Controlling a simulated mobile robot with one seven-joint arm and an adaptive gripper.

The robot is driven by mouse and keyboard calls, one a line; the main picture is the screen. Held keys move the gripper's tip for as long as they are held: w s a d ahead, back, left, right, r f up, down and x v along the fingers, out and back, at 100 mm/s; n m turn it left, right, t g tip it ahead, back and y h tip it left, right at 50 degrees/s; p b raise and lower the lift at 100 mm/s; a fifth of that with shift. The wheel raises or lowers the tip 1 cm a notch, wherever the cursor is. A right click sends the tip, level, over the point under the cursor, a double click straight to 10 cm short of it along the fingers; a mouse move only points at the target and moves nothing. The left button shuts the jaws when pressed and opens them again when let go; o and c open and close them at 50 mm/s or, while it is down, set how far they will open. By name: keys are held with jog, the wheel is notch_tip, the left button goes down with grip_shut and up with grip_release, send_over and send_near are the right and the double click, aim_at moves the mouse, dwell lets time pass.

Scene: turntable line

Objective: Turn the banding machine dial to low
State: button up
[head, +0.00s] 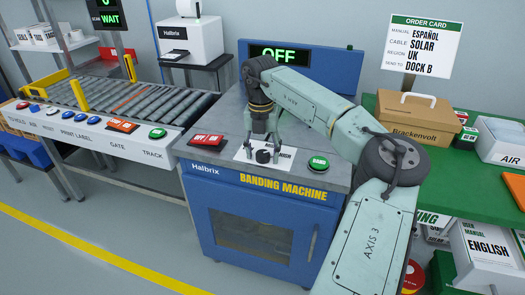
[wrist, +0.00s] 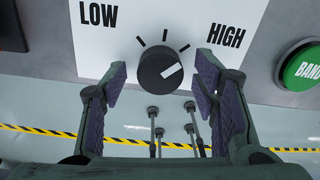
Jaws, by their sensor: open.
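The banding machine (head: 262,200) is a blue cabinet with a grey top. Its dial (head: 263,156) is a black round knob on a white plate on that top. In the wrist view the dial (wrist: 158,70) shows a white pointer line slanting up and right, towards the HIGH side. LOW is printed at upper left and HIGH at upper right, with tick marks between. My gripper (head: 263,145) is open over the dial. In the wrist view its fingers (wrist: 161,75) stand either side of the knob, with gaps between. They hold nothing.
A green button (head: 318,164) sits right of the dial plate and a red button (head: 206,140) left of it. The machine's display (head: 279,54) reads OFF, partly hidden by my arm. A roller conveyor (head: 130,100) stands left; a green table with a cardboard box (head: 415,118) stands right.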

jog(key=shift+c, duration=0.4)
jog(key=c, duration=1.1)
jog(key=shift+n, duration=0.3)
jog(key=n+p, duration=0.1)
jog(key=n, duration=0.3)
jog(key=shift+r, duration=0.1)
jog(key=n, duration=0.5)
jog(key=shift+d+p, duration=0.1)
jog(key=shift+p, duration=0.25)
jog(key=n, duration=0.4)
jog(key=shift+p, duration=0.35)
jog(key=shift+w+n+p, duration=0.1)
jog(key=shift+n+p, duration=0.2)
jog(key=shift+n, duration=1.8)
